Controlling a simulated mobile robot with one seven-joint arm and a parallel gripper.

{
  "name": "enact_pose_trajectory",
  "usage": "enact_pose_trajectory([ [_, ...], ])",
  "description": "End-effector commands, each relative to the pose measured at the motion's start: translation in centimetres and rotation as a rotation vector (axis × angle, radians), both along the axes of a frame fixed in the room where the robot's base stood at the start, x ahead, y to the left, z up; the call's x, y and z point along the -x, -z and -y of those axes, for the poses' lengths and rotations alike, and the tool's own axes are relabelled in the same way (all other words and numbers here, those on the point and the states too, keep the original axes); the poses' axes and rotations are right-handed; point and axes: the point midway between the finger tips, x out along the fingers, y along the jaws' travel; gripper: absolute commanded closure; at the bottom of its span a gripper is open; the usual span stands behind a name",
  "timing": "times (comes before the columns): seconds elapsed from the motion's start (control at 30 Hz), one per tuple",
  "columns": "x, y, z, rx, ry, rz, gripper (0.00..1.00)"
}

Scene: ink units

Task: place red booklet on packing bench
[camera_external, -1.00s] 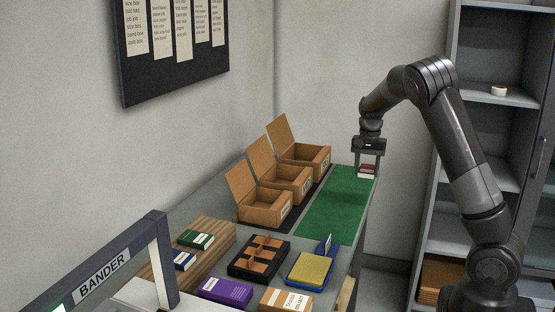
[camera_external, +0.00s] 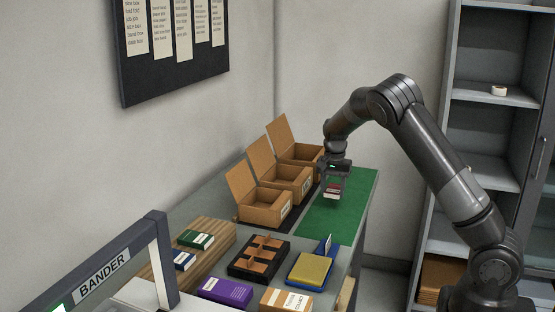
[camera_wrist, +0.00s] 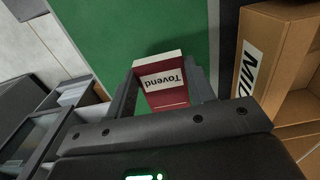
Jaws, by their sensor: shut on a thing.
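The red booklet (camera_external: 333,191) has a white label, which reads "Tovend" in the wrist view (camera_wrist: 166,95). My gripper (camera_external: 334,184) is shut on it, with one finger on each side of it in the wrist view (camera_wrist: 168,98). The booklet hangs over the green mat (camera_external: 325,218) on the packing bench (camera_external: 213,200), near the open boxes. Whether its lower edge touches the mat is hard to tell; it looks a little above it.
Several open cardboard boxes (camera_external: 264,213) stand in a row left of the mat. A black divided tray (camera_external: 243,272), a blue tray with a yellow pad (camera_external: 309,271), a purple pack (camera_external: 225,290) and a wooden rack (camera_external: 160,272) with booklets are nearer. The mat's near part is clear.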

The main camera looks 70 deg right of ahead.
Motion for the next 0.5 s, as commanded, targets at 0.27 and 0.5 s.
enact_pose_trajectory([
  [0.27, 0.1, 3.6, 0.0, 0.0, 0.0, -0.002, 0.74],
  [0.5, 0.0, 3.8, 0.0, 0.0, -0.001, 0.001, 0.74],
])
